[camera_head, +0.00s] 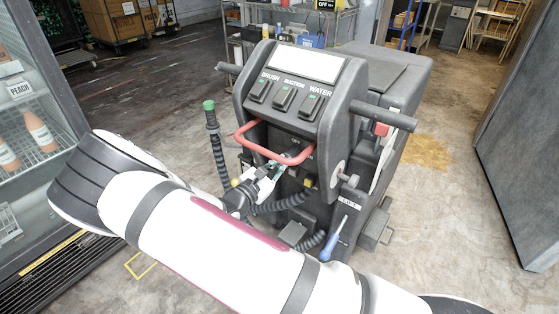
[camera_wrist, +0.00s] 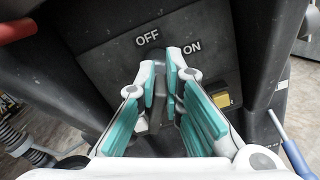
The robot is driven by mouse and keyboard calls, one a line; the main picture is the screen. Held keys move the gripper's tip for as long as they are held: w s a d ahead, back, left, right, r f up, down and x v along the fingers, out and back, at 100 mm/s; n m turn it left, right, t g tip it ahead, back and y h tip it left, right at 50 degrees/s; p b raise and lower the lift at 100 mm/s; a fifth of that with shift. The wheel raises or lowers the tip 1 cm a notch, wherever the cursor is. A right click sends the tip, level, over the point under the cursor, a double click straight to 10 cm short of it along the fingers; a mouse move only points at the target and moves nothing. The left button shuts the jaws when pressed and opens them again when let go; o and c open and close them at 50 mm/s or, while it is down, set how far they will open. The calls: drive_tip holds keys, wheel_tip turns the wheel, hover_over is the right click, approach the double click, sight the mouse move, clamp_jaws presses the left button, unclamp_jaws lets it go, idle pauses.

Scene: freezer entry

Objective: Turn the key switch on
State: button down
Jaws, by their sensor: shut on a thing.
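The key switch (camera_wrist: 158,92) is on the dark front panel of a floor-scrubbing machine (camera_head: 296,95). In the wrist view its grey key shows between my fingers, below the "OFF" and "ON" labels; my fingertips hide part of it, and I cannot tell exactly which label it points to. My gripper (camera_wrist: 170,62) has teal-padded fingers closed around the key, close to the panel. In the head view my gripper (camera_head: 268,182) reaches under the red handle, at the machine's front; the key is not clear there.
A red bar handle (camera_head: 268,152) arches just above my gripper. Black hoses (camera_head: 216,150), a yellow tag (camera_wrist: 224,99) and a blue-handled lever (camera_head: 330,246) are nearby. A glass-fronted cabinet (camera_head: 30,92) stands at left and a grey wall panel (camera_head: 525,140) at right.

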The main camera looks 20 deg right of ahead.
drive_tip(key=m+p, duration=0.1)
drive_tip(key=m, duration=0.2)
drive_tip(key=shift+a+m+p, duration=0.15)
drive_tip(key=shift+m+p, duration=0.15)
drive_tip(key=m, duration=0.1)
drive_tip(key=m+p, duration=0.1)
drive_tip(key=m, duration=0.1)
drive_tip(key=shift+s+f+m+p, duration=0.2)
drive_tip(key=shift+s+m+p, duration=0.1)
drive_tip(key=shift+p, duration=0.1)
drive_tip(key=m+p, duration=0.1)
drive_tip(key=m, duration=0.2)
drive_tip(key=f+m+p, duration=0.1)
drive_tip(key=m+p, duration=0.1)
drive_tip(key=m, duration=0.1)
drive_tip(key=shift+d, duration=0.2)
drive_tip(key=c, duration=1.7)
unclamp_jaws()
drive_tip(key=shift+s+d+f, duration=0.1)
drive_tip(key=shift+f, duration=0.05)
drive_tip(key=v, duration=1.2)
